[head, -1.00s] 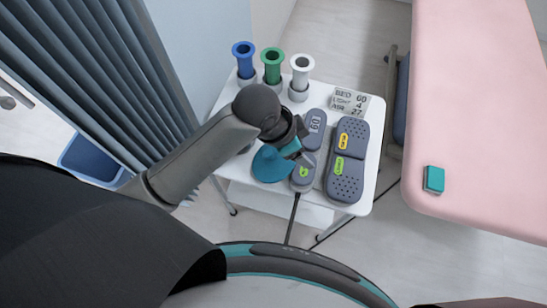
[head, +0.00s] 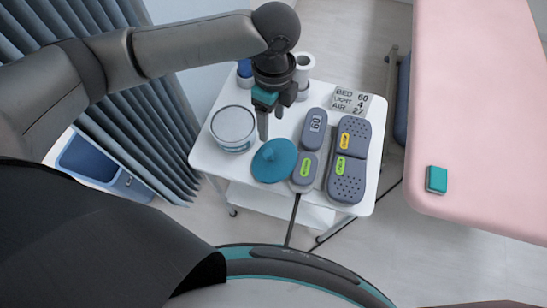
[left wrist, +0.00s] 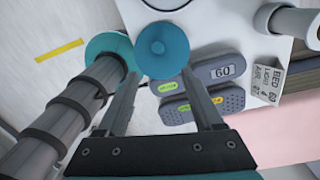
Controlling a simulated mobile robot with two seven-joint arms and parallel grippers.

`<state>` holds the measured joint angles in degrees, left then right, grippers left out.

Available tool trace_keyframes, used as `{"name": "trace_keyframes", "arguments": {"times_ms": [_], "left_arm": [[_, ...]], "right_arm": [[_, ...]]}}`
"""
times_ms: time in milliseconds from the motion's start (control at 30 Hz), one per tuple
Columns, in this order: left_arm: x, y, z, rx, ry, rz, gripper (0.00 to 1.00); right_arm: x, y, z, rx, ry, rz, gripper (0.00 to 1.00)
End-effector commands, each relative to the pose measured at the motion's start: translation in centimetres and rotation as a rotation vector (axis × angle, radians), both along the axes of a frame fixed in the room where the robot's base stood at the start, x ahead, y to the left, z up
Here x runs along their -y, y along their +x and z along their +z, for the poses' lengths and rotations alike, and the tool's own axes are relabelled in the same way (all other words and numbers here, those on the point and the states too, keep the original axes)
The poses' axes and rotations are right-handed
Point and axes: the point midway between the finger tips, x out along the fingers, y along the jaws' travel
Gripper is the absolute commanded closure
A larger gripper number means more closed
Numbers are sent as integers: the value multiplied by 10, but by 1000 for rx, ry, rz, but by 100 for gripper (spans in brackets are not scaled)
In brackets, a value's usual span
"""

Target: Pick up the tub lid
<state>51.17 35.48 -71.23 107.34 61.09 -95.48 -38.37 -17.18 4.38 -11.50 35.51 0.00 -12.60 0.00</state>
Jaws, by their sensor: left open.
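The tub lid (head: 273,163) is a round teal disc with a small knob. It lies on the white trolley top (head: 211,158), near its front edge, and also shows in the left wrist view (left wrist: 162,50). The tub (head: 233,130) is a round, clear, pale container just behind and left of the lid. My left gripper (head: 272,125) is open and empty behind the lid, its fingers pointing down. In the left wrist view its fingertips (left wrist: 161,76) show on either side below the lid. My right gripper is not in view.
Grey hand controls (head: 313,130) and a grey double pedal (head: 348,160) lie right of the lid. A sign (head: 352,101) and tube holders (head: 302,75), partly behind my arm, stand at the back. A pink bed (head: 480,100) bearing a teal box (head: 437,179) is at the right.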

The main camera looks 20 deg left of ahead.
Motion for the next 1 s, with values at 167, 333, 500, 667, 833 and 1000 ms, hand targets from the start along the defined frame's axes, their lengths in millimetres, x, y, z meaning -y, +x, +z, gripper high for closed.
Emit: {"name": "trace_keyframes", "arguments": {"times_ms": [167, 333, 500, 667, 833, 1000], "left_arm": [[0, -3, -44, -4, 0, 3, 32], [0, -4, -70, -1, -2, 2, 32], [-1, -4, -78, 1, -2, 2, 32], [-3, -6, -91, 0, -1, 3, 32], [-6, -9, -118, -1, -2, 3, 32], [-7, -9, -130, 2, -1, 1, 32]], "right_arm": [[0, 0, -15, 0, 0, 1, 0], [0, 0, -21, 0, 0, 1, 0], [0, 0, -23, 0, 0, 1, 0], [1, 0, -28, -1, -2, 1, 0], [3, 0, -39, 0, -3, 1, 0], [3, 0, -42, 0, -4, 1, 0]]}}
